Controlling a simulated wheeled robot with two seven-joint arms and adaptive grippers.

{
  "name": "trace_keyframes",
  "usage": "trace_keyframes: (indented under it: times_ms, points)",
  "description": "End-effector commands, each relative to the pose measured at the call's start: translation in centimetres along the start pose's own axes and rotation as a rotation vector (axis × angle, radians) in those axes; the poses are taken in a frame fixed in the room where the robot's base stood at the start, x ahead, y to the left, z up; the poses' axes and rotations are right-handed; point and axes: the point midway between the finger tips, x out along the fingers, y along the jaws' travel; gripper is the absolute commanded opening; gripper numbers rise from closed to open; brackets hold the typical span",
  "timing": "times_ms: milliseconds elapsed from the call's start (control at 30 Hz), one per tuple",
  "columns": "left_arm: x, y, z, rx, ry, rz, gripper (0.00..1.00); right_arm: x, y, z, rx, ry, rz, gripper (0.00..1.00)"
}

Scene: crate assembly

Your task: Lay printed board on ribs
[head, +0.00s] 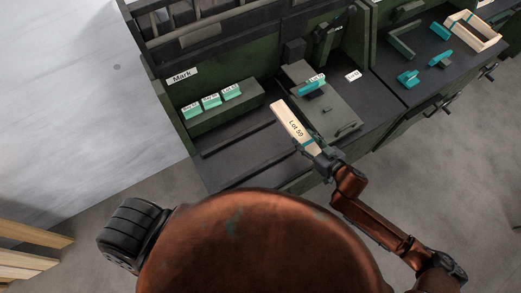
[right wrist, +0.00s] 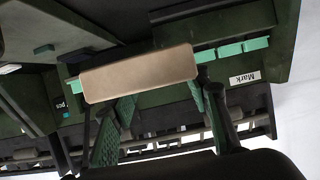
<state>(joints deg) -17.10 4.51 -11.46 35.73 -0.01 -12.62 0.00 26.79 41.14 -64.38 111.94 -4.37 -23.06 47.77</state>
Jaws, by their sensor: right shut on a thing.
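The printed board (head: 291,120) is a pale wooden slat reading "Lot 59", with a teal band near its lower end. My right gripper (head: 318,150) is shut on that lower end, and the board points up and left over the bench. In the right wrist view the board (right wrist: 140,72) shows its plain face across the green-padded fingers (right wrist: 165,110). Two dark raised strips, which look like the ribs (head: 238,134), run across the bench left of the board. I cannot tell how high the board is above them. My left gripper is not in view.
A green block with several teal stamps (head: 211,101) stands behind the strips, below a "Mark" label (head: 182,75). A grey-green press-like box (head: 325,105) with a teal piece on it stands right of the board. A wooden crate frame (head: 474,31) lies far right.

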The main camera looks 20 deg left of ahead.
Motion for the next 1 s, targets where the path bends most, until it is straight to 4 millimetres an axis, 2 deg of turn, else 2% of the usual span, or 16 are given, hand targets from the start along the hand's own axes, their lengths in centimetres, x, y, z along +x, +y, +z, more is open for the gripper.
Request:
trace_keyframes:
  times_ms: [33, 300, 433, 600, 767, 833, 1000]
  points:
    - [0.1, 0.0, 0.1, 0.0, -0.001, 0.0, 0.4, 0.9, -1.1, 0.1, 0.003, 0.003, -0.004, 0.15]
    - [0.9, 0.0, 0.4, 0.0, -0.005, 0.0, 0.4, 5.5, -6.2, 1.3, 0.002, 0.003, -0.002, 0.15]
    - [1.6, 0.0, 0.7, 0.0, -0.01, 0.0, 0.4, 7.6, -7.6, 3.3, 0.003, 0.0, 0.001, 0.15]
    - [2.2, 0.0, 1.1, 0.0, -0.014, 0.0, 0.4, 9.3, -8.9, 4.7, 0.001, 0.0, 0.002, 0.15]
    - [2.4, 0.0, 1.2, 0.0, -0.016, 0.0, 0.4, 10.0, -9.5, 5.2, 0.002, 0.002, 0.001, 0.15]
    - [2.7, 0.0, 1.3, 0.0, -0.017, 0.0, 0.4, 10.7, -10.1, 5.8, 0.002, 0.001, 0.0, 0.15]
    - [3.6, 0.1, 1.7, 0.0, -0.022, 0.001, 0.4, 11.5, -9.9, 8.2, 0.002, -0.001, 0.002, 0.15]
